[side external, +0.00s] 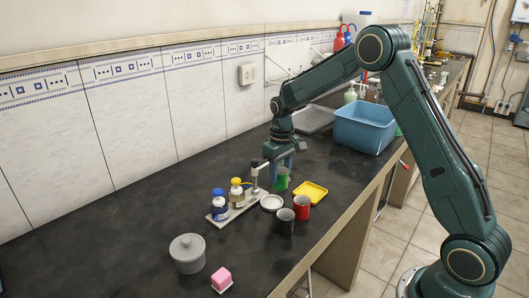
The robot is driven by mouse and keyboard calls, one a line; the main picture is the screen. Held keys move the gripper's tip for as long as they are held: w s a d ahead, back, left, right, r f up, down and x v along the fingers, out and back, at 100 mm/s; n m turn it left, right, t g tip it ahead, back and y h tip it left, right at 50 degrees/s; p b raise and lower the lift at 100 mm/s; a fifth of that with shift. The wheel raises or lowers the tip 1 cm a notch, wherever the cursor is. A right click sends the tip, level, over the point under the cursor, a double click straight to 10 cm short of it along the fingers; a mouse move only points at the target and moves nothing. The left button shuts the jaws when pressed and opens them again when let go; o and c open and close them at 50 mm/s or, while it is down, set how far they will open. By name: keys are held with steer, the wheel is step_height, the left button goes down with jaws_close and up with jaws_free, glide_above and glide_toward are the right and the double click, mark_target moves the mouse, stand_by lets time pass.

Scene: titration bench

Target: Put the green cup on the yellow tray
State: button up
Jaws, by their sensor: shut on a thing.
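The green cup (282,181) is upright, left of the yellow tray (317,188), directly below my gripper (284,164). My gripper points down and is shut on the green cup at its upper part. I cannot tell whether the cup touches the bench or is slightly above it. The yellow tray lies flat on the dark bench and is empty. The fingertips are small and partly hidden by the cup.
A red cup (301,207), a dark grey cup (285,224) and a white saucer (271,202) stand close in front. A bottle stand (233,211) is to the left. A blue bin (364,127) is behind right. A grey pot (187,254) and pink block (221,278) are nearer.

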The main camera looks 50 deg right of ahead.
steer(key=s+d+m, duration=0.2)
steer(key=s+d, duration=0.3)
steer(key=d, duration=0.4)
steer(key=shift+s+d+r, duration=0.15)
steer(key=shift+s+r, duration=0.15)
steer(key=shift+r, duration=0.15)
steer(key=shift+f, duration=0.2)
steer(key=shift+f, duration=1.9)
steer(key=shift+f, duration=1)
stand_by(1.1)
steer(key=o, duration=1.3)
steer(key=shift+r, duration=0.15)
